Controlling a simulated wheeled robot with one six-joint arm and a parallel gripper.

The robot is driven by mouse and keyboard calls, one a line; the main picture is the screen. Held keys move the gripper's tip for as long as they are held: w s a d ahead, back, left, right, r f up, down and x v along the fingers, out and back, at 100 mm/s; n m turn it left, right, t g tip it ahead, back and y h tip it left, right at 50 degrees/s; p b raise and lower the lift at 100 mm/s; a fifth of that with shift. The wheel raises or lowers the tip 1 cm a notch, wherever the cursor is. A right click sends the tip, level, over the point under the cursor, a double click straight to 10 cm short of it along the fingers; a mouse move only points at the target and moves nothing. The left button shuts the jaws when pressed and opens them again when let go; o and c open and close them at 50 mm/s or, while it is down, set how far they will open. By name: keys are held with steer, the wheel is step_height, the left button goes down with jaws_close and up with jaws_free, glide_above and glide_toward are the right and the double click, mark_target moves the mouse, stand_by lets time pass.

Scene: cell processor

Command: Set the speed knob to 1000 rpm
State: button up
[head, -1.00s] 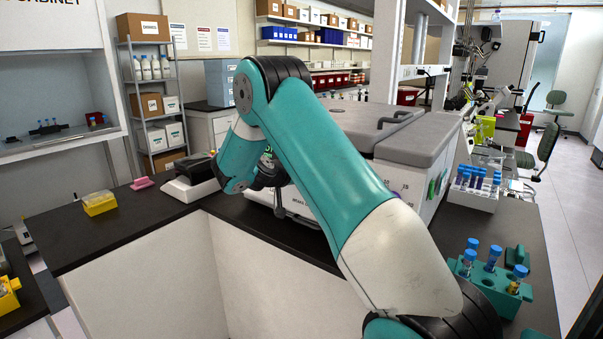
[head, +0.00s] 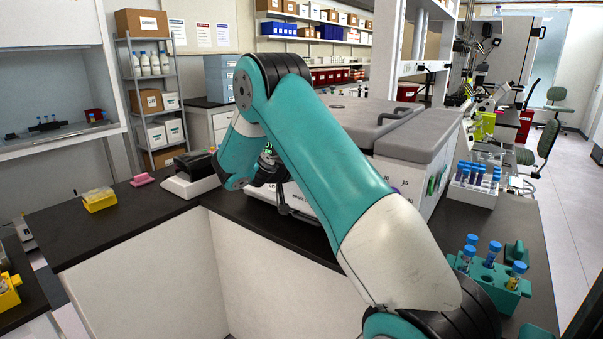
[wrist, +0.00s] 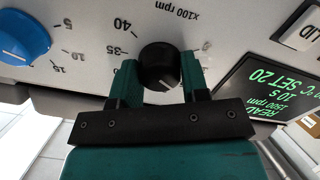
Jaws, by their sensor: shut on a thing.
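The black speed knob (wrist: 158,68) is in the middle of the wrist view, on a pale panel marked "x100 rpm", with "40" and "35" readable beside it. The view of the panel is upside down. My gripper (wrist: 160,75) is shut on the knob, one teal finger on each side. A light pointer line shows on the knob toward its lower right in the picture; the mark it meets is hidden by my fingers. The display (wrist: 268,105) reads "1500 rpm", "10 s" and "SET 20". In the head view my arm hides the knob and most of the machine's front.
A blue knob (wrist: 22,38) sits left of the black one, and a lid button (wrist: 302,30) sits right. The machine's grey lid (head: 425,135) is closed. A teal tube rack (head: 490,273) and a white rack (head: 472,194) stand on the bench at right.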

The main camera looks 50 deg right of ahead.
steer(key=n+p, duration=0.1)
steer(key=n, duration=0.4)
steer(key=shift+n, duration=0.3)
stand_by(0.4)
steer(key=o, duration=0.9)
steer(key=b+v, duration=0.2)
steer(key=v, duration=0.6)
steer(key=b+v, duration=0.2)
steer(key=v, duration=0.7)
steer(key=shift+w+a, duration=0.2)
steer(key=shift+a, duration=0.1)
steer(key=shift+f, duration=0.1)
